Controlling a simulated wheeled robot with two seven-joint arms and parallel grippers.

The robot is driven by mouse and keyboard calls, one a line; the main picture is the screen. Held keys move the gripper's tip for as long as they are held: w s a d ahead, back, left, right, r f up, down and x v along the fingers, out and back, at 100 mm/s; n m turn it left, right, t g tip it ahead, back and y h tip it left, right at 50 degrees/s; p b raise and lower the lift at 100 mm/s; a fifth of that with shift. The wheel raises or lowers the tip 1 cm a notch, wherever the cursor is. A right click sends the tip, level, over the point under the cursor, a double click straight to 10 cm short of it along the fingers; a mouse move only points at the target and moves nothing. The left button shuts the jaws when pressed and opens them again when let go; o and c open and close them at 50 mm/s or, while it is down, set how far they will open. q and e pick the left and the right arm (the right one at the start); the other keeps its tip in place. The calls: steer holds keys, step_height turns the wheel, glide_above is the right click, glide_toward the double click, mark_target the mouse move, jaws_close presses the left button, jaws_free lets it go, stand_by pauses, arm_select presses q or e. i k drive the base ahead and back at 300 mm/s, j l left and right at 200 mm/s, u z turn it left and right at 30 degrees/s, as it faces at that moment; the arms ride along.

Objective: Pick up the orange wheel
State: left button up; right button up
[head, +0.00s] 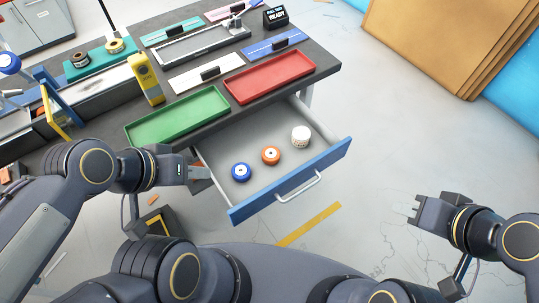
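The orange wheel (270,156) lies in the open drawer (228,189) below the table. It sits between a blue wheel (241,172) on its left and a white wheel (300,136) on its right. My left gripper (207,173) is at the left side of the drawer, left of the blue wheel and apart from the orange wheel. I cannot make out the gap between its fingers. My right gripper (410,209) is over the floor at the right, well away from the drawer, with its small fingers apart and nothing between them.
A green tray (178,118) and a red tray (270,77) lie on the table (322,62) above the drawer. A yellow device (146,79) stands behind the green tray. The drawer's blue front and handle (299,186) face me. Cardboard sheets (450,40) stand at the upper right.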

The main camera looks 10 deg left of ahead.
mark_target(271, 155)
steer(key=i+l+u, duration=0.1)
steer(key=l+u, duration=0.55)
steer(key=u, duration=1.3)
